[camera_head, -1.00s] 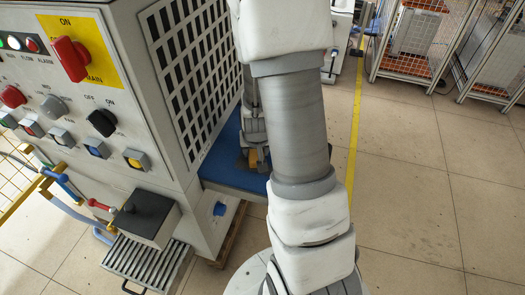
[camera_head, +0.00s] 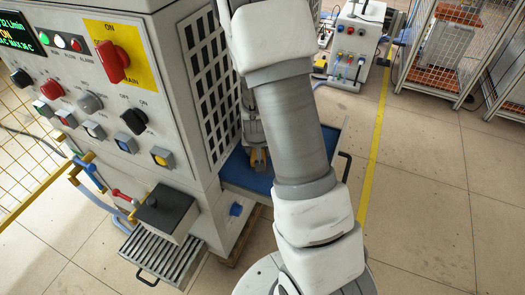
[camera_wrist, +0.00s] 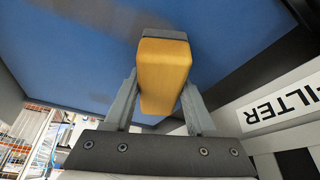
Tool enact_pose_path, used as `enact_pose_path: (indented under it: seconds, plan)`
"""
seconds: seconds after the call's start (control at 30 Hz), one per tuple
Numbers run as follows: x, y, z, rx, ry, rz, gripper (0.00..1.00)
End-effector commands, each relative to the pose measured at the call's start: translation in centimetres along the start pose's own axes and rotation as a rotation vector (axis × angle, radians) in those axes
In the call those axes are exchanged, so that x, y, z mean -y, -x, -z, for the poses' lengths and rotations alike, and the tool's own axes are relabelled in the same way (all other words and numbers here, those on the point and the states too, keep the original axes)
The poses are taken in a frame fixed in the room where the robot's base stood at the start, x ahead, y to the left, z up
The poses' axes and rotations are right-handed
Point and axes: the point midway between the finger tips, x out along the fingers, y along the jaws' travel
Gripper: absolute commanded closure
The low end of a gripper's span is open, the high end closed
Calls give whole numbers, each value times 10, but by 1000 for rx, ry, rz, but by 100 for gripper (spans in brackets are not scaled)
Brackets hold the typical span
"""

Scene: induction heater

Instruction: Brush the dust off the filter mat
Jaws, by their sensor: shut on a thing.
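The filter mat (camera_head: 236,174) is a blue sheet in a pulled-out tray at the foot of the machine; in the wrist view the blue mat (camera_wrist: 60,60) fills the upper part. A faint brownish dust patch (camera_wrist: 95,14) shows on it, near the top edge. My gripper (camera_wrist: 160,95) is shut on a brush (camera_wrist: 163,65) with a yellow-brown wooden handle and a dark end towards the mat. Whether the bristles touch the mat cannot be told. In the head view the brush (camera_head: 259,160) is low over the mat, partly hidden by my arm.
The machine's grille (camera_head: 208,75) stands close left of my gripper. A FILTER label (camera_wrist: 285,105) shows on a pale panel at the right of the wrist view. The tray's dark handle (camera_head: 345,166) sticks out to the right. Open floor (camera_head: 430,190) lies to the right.

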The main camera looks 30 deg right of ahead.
Motion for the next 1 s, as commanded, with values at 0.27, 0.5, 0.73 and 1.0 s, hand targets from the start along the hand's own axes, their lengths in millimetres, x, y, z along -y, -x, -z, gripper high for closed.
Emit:
enact_pose_path:
  seconds: [0.27, 0.5, 0.73, 1.0]
  plan:
    - [23, -4, 8, 1, 3, 0, 89]
    - [32, -7, 10, -1, 3, 2, 89]
    - [41, -1, -1, 2, 10, 7, 89]
    - [40, 1, -8, 0, 9, 8, 89]
